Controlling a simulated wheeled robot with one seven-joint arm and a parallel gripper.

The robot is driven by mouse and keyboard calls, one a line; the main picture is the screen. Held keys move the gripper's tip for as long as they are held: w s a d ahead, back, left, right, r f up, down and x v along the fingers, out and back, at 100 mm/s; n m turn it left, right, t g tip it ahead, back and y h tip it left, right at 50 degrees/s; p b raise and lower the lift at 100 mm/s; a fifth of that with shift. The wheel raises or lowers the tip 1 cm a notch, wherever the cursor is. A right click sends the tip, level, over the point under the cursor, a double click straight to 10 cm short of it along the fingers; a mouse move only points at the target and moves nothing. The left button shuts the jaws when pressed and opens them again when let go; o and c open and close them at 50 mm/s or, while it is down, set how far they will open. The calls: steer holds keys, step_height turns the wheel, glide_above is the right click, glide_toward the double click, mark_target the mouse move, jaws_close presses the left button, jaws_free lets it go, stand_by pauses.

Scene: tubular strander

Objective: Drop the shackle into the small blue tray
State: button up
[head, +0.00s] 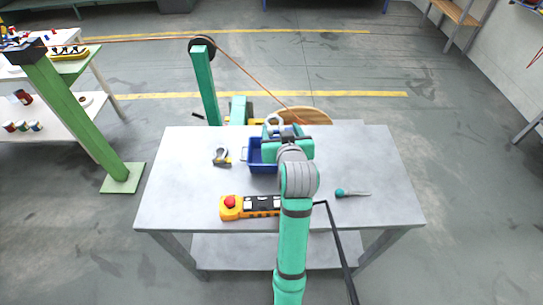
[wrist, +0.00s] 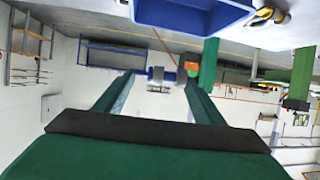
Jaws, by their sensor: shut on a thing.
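My gripper (head: 283,131) is over the back of the table, above the far part of the small blue tray (head: 263,169). It is shut on a light grey shackle (head: 273,118), whose curved bow shows just past the fingers. In the wrist view the fingers (wrist: 159,84) have the grey shackle (wrist: 160,75) between their tips, apart from the tray (wrist: 190,16) at the top edge. My arm and gripper hide the tray's right side and part of its inside.
A grey and yellow shackle-like piece (head: 221,157) lies left of the tray. A yellow pendant control (head: 249,206) with a red button and a teal-handled tool (head: 352,193) lie in front. A green post (head: 205,85) and an orange strand (head: 245,73) are behind the table (head: 180,190).

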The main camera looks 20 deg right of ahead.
steer(key=shift+f, duration=1.75)
steer(key=o, duration=1.5)
steer(key=shift+o, duration=0.3)
steer(key=shift+f, duration=0.1)
steer(key=v, duration=1.1)
